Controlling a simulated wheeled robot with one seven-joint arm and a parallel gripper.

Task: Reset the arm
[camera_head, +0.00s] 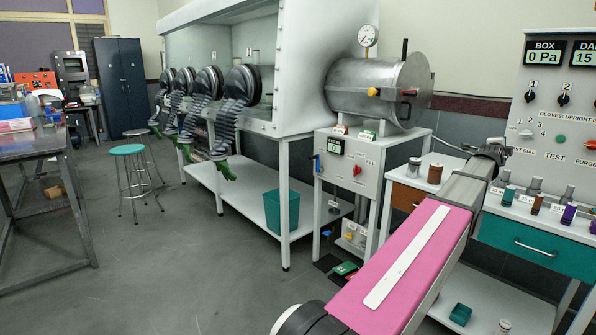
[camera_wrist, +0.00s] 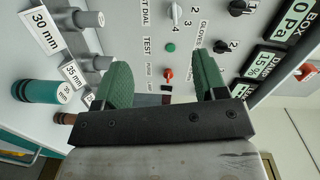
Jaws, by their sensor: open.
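My gripper (camera_wrist: 160,75) shows in the wrist view with its two green fingers spread apart. Nothing is between the fingers. They point at the control panel (camera_wrist: 188,25), which appears turned in this view, with knobs, a green button and a red switch. In the head view my arm, with a pink link, reaches forward and right, and my gripper (camera_head: 494,152) is at its far end, small and partly hidden by the arm. It is in front of the panel, near the shelf with small cylinders. I cannot tell the exact gap to the panel.
A teal drawer (camera_head: 530,248) is below the panel. A steel chamber (camera_head: 375,92) and glovebox (camera_head: 240,50) stand left of the arm. Open floor (camera_head: 180,270) lies at left.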

